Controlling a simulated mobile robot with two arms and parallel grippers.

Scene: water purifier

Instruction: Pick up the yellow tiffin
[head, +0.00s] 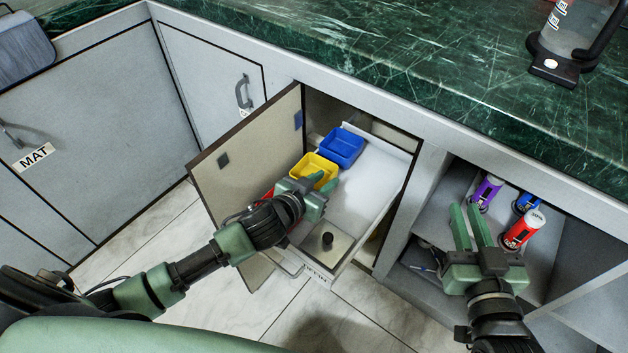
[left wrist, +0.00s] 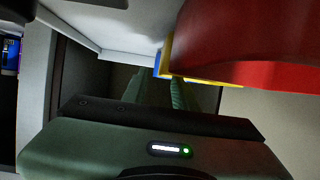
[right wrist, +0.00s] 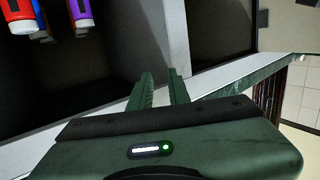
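The yellow tiffin (head: 314,167) is an open-topped box in the pulled-out drawer, between the blue tiffin (head: 343,147) and a mostly hidden red one (head: 268,194). My left gripper (head: 318,182) is over the drawer, close to the yellow tiffin's near side. Its fingers look apart; contact with the tiffin is not clear. In the left wrist view, a thin yellow edge (left wrist: 168,52) shows beyond the fingers, with the red tiffin (left wrist: 250,45) large at the right. My right gripper (head: 468,215) is empty, with a gap between its fingers, before the open shelf.
The white drawer (head: 372,180) has bare room on its right and a box with a black knob (head: 327,239) at its front. An open cabinet door (head: 243,155) stands left. Purple, blue and red cans (head: 520,231) stand in the shelf. A green counter (head: 420,60) is above.

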